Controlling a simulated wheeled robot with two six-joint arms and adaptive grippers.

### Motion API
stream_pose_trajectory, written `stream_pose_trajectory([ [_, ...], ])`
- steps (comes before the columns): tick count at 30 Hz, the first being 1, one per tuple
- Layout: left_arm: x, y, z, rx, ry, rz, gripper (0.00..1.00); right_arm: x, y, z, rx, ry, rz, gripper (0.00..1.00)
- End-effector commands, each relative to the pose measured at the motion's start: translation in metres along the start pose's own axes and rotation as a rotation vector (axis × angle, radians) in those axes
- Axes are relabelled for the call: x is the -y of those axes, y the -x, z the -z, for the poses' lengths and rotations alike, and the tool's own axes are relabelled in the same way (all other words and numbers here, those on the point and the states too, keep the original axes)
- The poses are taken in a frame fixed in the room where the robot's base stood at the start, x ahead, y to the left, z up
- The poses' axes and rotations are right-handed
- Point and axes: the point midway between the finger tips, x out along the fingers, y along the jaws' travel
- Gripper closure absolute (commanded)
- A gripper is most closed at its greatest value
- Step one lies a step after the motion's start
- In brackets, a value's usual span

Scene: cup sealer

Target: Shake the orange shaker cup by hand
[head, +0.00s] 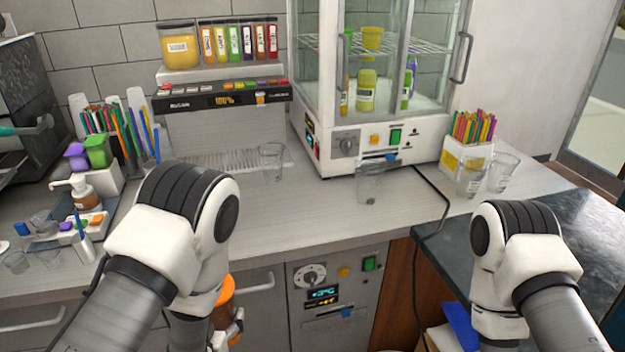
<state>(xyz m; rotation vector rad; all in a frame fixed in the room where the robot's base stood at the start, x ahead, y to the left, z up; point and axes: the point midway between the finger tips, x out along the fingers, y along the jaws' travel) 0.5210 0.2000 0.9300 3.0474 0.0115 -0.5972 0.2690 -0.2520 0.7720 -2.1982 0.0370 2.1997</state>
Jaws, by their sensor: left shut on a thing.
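The orange shaker cup (226,291) shows in part low in the head view, below the counter's front edge, beside my left forearm. My left gripper (233,328) is shut on it. Most of the fingers and part of the cup are hidden behind my left arm. My right arm reaches down at the right side, and its gripper is out of sight below the picture.
Clear cups (272,160) (370,183) stand on the counter (310,215). A glass-doored cabinet (375,150) is at the back. A straw box (466,158) stands right of it, with more clear cups (502,172).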

Motion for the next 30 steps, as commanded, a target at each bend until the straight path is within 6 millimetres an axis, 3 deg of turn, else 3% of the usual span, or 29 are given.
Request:
stream_pose_trajectory([
  [14, 0.0, 0.0, 0.001, -0.002, -0.002, -0.008, 0.72, 0.0, 0.0, 0.0, 0.0, 0.0, 0.0, 0.0],
  [17, -0.009, -0.002, 0.004, -0.002, -0.022, -0.057, 0.72, 0.0, 0.0, 0.0, 0.0, 0.0, 0.0, 0.0],
  [20, -0.033, -0.01, 0.007, 0.0, -0.066, -0.165, 0.72, 0.0, 0.0, 0.0, 0.0, 0.0, 0.0, 0.0],
  [25, -0.083, -0.016, -0.027, 0.015, -0.158, -0.391, 0.72, 0.0, 0.0, 0.0, 0.0, 0.0, 0.0, 0.0],
  [30, -0.104, -0.009, -0.073, 0.02, -0.193, -0.481, 0.72, 0.0, 0.0, 0.0, 0.0, 0.0, 0.0, 0.0],
])
